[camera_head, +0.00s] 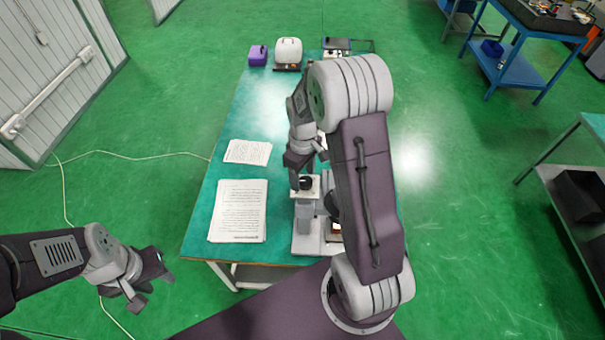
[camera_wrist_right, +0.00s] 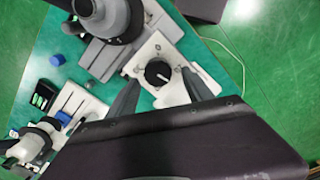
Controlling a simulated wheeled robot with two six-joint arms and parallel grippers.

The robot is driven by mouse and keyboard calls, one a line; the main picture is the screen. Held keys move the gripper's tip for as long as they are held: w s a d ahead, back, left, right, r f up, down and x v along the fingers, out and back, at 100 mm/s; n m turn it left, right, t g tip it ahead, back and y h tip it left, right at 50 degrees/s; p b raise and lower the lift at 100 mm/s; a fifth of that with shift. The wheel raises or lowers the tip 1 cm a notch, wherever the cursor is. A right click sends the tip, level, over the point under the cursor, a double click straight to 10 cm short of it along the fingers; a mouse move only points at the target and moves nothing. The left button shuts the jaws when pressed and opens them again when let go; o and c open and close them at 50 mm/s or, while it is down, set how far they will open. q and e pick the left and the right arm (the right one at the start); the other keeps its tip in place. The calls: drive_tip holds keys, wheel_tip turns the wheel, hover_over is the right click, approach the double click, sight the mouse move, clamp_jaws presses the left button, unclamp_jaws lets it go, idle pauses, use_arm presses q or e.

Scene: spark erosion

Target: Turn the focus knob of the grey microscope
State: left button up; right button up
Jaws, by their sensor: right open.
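The grey microscope (camera_head: 307,228) stands at the near edge of the green table, partly hidden by my right arm; it also shows in the right wrist view (camera_wrist_right: 105,55). Its round black focus knob (camera_wrist_right: 157,72) with a white pointer line sits on a white plate (camera_wrist_right: 150,52); the knob also shows in the head view (camera_head: 305,183). My right gripper (camera_wrist_right: 160,80) is open, with one finger on each side of the knob. I cannot tell whether the fingers touch it. My left gripper (camera_head: 152,291) is open and empty, left of the table.
Paper stacks (camera_head: 238,212) lie left of the microscope. A purple box (camera_head: 258,55) and a white device (camera_head: 288,52) stand at the far end. A white microscope (camera_wrist_right: 32,145) and a blue cap (camera_wrist_right: 57,60) are near the grey one.

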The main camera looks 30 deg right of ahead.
drive_tip(key=shift+s+d+f, duration=0.1)
drive_tip(key=shift+s+f, duration=0.1)
drive_tip(key=shift+f, duration=0.15)
drive_tip(key=shift+s+d+f, duration=0.15)
drive_tip(key=shift+s+d, duration=0.1)
drive_tip(key=shift+s, duration=0.05)
drive_tip(key=shift+w+a, duration=0.2)
drive_tip(key=c, duration=0.8)
clamp_jaws()
drive_tip(key=shift+m, duration=0.8)
use_arm(q)
drive_tip(key=shift+s+d+r, duration=0.2)
drive_tip(key=shift+s+r, duration=0.1)
drive_tip(key=shift+s, duration=0.05)
use_arm(e)
drive_tip(key=o, duration=0.8)
unclamp_jaws()
